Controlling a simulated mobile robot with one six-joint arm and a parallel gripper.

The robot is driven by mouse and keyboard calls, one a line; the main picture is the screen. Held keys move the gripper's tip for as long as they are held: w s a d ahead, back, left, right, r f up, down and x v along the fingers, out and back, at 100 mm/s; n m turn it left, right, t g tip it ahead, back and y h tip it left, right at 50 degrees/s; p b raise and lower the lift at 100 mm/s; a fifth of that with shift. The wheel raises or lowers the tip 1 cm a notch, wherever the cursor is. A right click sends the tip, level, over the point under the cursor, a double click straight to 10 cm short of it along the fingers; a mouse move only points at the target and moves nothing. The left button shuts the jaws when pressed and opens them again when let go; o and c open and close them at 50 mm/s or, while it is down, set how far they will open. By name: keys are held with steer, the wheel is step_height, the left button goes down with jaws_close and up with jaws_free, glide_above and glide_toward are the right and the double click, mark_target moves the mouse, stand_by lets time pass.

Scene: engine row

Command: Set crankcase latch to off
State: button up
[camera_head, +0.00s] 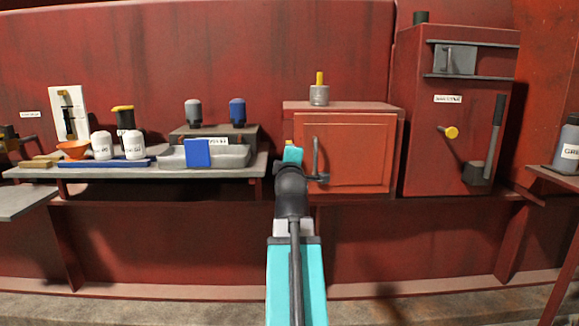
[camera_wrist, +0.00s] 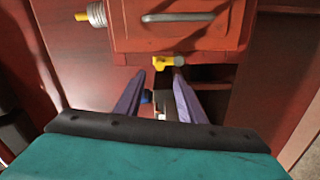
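A small yellow piece with a rounded pale end (camera_wrist: 160,63) shows in the wrist view at the edge of the red cabinet. It may be the crankcase latch; I cannot read a label on it. My gripper (camera_wrist: 158,74) has its two fingers apart, with their tips just at this piece. I cannot tell whether they touch it. In the head view my arm rises to the cabinet's left edge and hides most of the fingers; a bit of yellow (camera_head: 289,143) shows there. The red cabinet (camera_head: 345,125) has a shut door with a dark curved handle (camera_head: 317,165).
A grey cylinder with a yellow top (camera_head: 319,95) stands on the cabinet. To the right is a tall red unit (camera_head: 425,85) with a yellow knob (camera_head: 450,132) and a dark lever (camera_head: 497,120). At left, a bench (camera_head: 215,174) holds bottles, a funnel and a tray.

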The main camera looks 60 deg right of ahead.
steer(key=shift+b+v, duration=2)
steer(key=shift+v, duration=0.4)
